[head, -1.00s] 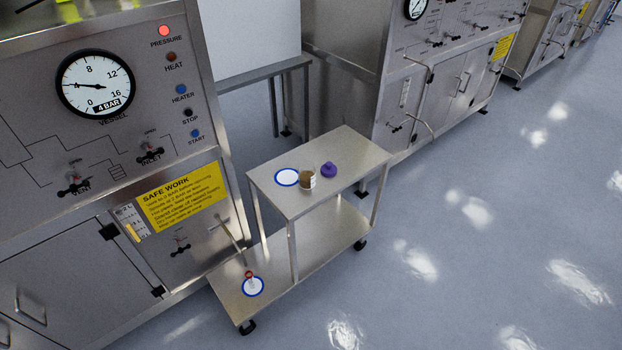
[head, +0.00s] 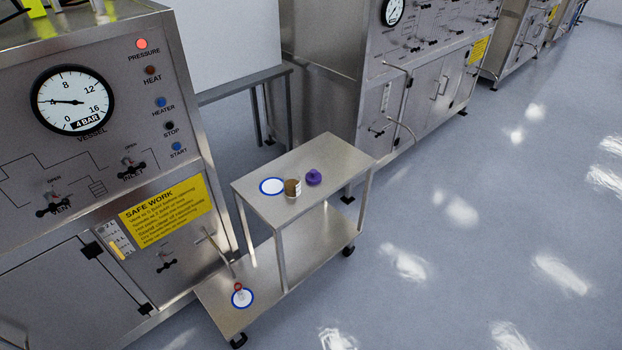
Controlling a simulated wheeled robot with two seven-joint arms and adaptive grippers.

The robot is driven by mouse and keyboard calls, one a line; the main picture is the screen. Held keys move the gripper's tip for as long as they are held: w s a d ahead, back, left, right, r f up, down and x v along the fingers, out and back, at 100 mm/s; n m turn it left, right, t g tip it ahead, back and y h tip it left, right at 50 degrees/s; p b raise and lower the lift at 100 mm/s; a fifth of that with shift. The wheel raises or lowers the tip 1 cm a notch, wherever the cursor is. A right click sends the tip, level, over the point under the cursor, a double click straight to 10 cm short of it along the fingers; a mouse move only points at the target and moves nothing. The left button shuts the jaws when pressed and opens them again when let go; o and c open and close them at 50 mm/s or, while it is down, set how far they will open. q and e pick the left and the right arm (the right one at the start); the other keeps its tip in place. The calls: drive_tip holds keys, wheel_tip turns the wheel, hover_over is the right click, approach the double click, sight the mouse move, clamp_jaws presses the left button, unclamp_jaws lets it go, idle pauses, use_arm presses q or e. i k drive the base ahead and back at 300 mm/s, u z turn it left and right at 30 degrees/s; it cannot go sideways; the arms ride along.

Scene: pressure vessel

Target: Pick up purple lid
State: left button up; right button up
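The purple lid (head: 314,178) lies on the upper shelf of the steel trolley (head: 338,158), to the right of a small open jar (head: 293,188) with brown contents. The lid and jar are close together but look apart. A white disc with a blue rim (head: 272,186) lies to the left of the jar. Neither of my grippers is in view.
A steel control cabinet (head: 60,225) with a gauge stands at the left. More cabinets (head: 350,90) stand behind. The floor (head: 470,260) at the right is clear.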

sight(313, 177)
drive_tip(key=z, duration=0.2)
drive_tip(key=k, duration=0.3)
drive_tip(key=z, duration=1.15)
drive_tip(key=i, duration=1.55)
drive_tip(key=u, duration=1.2)
drive_tip(key=i, duration=0.8)
drive_tip(key=u, duration=1.2)
drive_tip(key=i, duration=0.25)
drive_tip(key=u, duration=0.15)
